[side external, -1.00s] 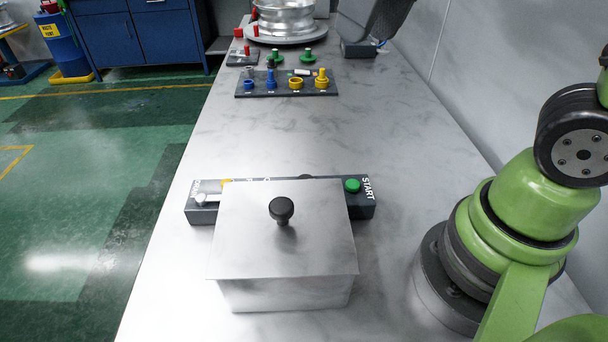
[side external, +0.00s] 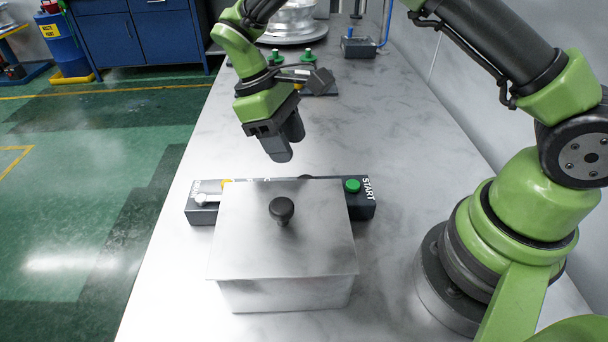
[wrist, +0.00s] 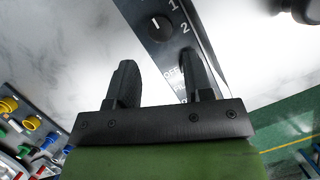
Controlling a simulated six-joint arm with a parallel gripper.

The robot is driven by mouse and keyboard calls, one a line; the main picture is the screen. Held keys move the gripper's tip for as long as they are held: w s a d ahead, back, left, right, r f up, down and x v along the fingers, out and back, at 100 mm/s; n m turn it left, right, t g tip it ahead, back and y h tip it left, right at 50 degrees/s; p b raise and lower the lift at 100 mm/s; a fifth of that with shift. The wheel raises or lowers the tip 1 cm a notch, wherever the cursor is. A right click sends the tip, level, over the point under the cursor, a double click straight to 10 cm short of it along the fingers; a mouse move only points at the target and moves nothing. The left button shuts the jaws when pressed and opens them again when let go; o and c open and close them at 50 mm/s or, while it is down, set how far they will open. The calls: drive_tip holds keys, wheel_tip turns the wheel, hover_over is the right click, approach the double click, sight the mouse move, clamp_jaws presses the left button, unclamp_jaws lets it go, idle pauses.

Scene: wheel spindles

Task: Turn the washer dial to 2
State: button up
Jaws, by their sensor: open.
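The washer dial (wrist: 159,28) is a round black knob with a white pointer line on the dark control panel, in the wrist view. The numbers 1 and 2 are printed beside it. In the side external view the control panel (side external: 364,199) lies behind the metal box, and the dial is mostly hidden by the box. My gripper (side external: 284,152) hangs above and behind the panel, pointing down, apart from it. In the wrist view my gripper (wrist: 160,78) shows its two fingers spread apart with nothing between them, and the dial lies beyond the fingertips.
A metal box (side external: 240,240) with a black lid knob (side external: 282,209) stands in front of the panel. A green START button (side external: 352,186) is at the panel's right end. A board with coloured pegs (wrist: 30,123) is at the left.

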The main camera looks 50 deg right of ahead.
sight(304, 177)
drive_tip(key=x, duration=0.7)
drive_tip(key=shift+s+f, duration=0.15)
drive_tip(key=shift+f, duration=0.2)
drive_tip(key=c, duration=0.6)
